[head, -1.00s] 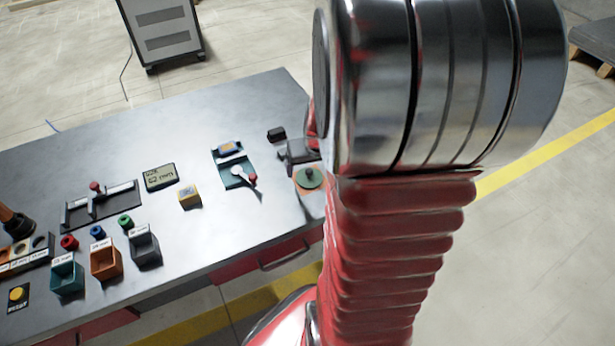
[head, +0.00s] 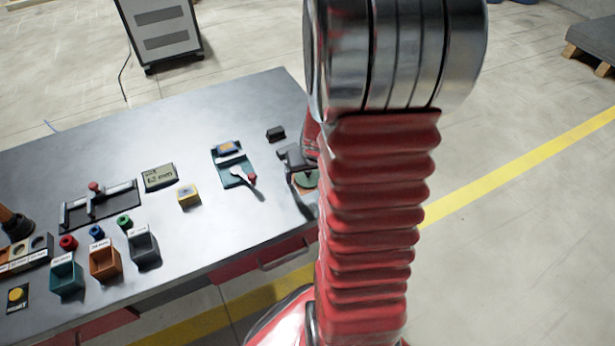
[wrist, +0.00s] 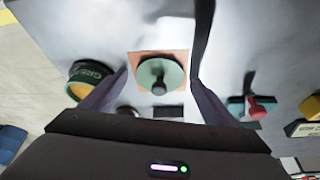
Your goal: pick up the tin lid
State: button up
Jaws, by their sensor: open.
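The tin lid is a green disc with a dark knob (wrist: 161,77). In the wrist view it lies on a tan square patch between the two dark fingers of my gripper (wrist: 159,76). The fingers are apart, one on each side of the lid, with nothing held. In the head view my gripper (head: 297,163) is over the right end of the bench, and the lid (head: 307,180) shows partly beneath it. Whether the fingers touch the lid cannot be told.
A teal fixture with a red-knobbed lever (head: 238,173) is on the bench (head: 240,105) left of my gripper. A small black block (head: 276,134) lies behind.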

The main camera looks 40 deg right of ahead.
jog(key=shift+c, duration=0.4)
jog(key=c, duration=1.1)
